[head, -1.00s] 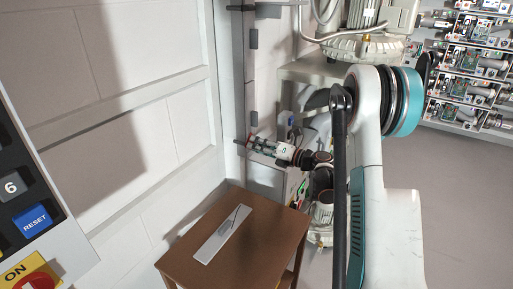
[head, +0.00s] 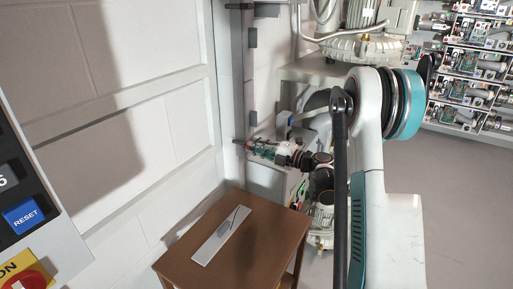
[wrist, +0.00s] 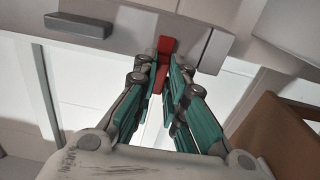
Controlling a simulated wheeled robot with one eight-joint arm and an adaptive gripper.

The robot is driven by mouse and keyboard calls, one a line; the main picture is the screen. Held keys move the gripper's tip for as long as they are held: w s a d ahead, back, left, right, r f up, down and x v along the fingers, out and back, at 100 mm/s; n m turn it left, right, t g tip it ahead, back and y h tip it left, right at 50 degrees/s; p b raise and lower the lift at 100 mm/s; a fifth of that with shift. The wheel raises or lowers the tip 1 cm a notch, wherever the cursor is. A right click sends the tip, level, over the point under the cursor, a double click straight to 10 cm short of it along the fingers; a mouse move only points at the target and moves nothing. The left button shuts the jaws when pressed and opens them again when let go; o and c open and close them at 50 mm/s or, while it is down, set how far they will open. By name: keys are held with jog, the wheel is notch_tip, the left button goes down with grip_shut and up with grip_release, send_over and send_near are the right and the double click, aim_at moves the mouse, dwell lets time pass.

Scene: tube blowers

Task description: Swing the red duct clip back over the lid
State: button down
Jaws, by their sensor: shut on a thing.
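The red duct clip (wrist: 166,46) shows in the wrist view between my fingertips, its upper end standing out past them. My gripper (wrist: 164,66) is shut on the clip, with a finger on each side. Behind the clip runs a pale grey duct (wrist: 135,38); I cannot tell where its lid begins or whether the clip touches it. In the head view my gripper (head: 250,147) is small, beside the dark upright duct (head: 239,90) on the wall. The clip is too small to make out clearly there.
A brown wooden table (head: 265,245) with a metal plate (head: 221,236) stands below my gripper. A blower machine (head: 350,47) is behind my arm. A control panel (head: 35,200) is at the left. Shelves with parts (head: 470,75) stand at the back right, with open floor before them.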

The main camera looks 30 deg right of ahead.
dwell(0.5)
jog(key=c, duration=1.6)
grip_release()
jog(key=shift+c, duration=0.2)
jog(key=shift+d, duration=0.1)
jog(key=v, duration=1.2)
